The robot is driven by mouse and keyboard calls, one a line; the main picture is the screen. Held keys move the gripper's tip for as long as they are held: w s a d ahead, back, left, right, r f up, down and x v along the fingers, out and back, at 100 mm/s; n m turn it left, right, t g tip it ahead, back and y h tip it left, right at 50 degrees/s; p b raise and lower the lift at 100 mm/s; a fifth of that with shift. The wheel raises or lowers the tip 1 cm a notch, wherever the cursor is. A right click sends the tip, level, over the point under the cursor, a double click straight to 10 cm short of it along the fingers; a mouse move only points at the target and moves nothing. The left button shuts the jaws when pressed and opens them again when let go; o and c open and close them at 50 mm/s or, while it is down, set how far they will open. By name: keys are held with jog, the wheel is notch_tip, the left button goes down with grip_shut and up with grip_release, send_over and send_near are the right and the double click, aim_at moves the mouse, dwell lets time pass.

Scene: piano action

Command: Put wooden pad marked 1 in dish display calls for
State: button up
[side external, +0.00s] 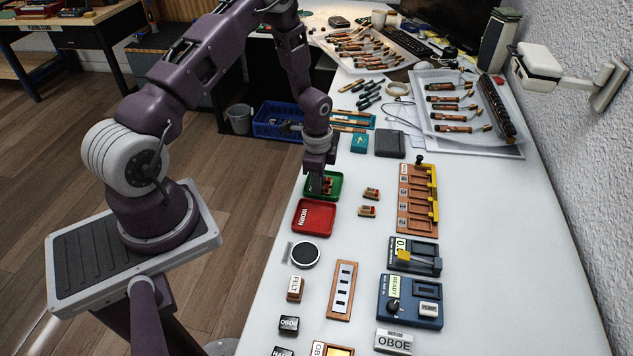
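Two small wooden pads with red tops, an upper one (371,193) and a lower one (367,211), lie on the white table right of the dishes. Their marks are too small to read. A green dish (337,195) holds at least one similar red and wooden piece (328,184). A red dish marked WORN (314,230) sits just below it in the picture. My gripper (317,193) points down at the green dish's left part. Its fingers are small and dark, so I cannot tell if they hold anything. A blue device's display (394,287) reads READY; a dark device's display (401,245) is partly readable.
A wooden rack with yellow parts (417,200) stands right of the pads. A round dark disc (305,254), a FELT block (296,287) and a slotted wooden strip (342,290) lie nearer. Trays of tools fill the far end.

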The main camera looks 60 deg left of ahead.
jog(key=shift+o, duration=0.8)
jog(key=shift+s+d+f, duration=0.1)
jog(key=shift+s+f, duration=0.15)
jog(key=shift+f, duration=0.2)
jog(key=s+d+r+n+t+y, duration=0.1)
jog(key=s+d+r+n, duration=0.15)
jog(key=r, duration=1.25)
jog(key=s+d+r+n+t, duration=0.1)
jog(key=s+d+r, duration=0.15)
jog(key=r, duration=1.15)
jog(key=s+d+r+n+t, duration=0.1)
jog(key=s+d+r, duration=0.3)
jog(key=s, duration=0.4)
jog(key=s+d+r+n+t+h, duration=0.1)
jog(key=s+d+r+n, duration=0.3)
jog(key=s, duration=0.4)
jog(key=shift+s+d+r+t, duration=0.15)
jog(key=shift+d+r+t, duration=0.55)
jog(key=shift+r, duration=0.05)
jog(key=shift+n, duration=0.25)
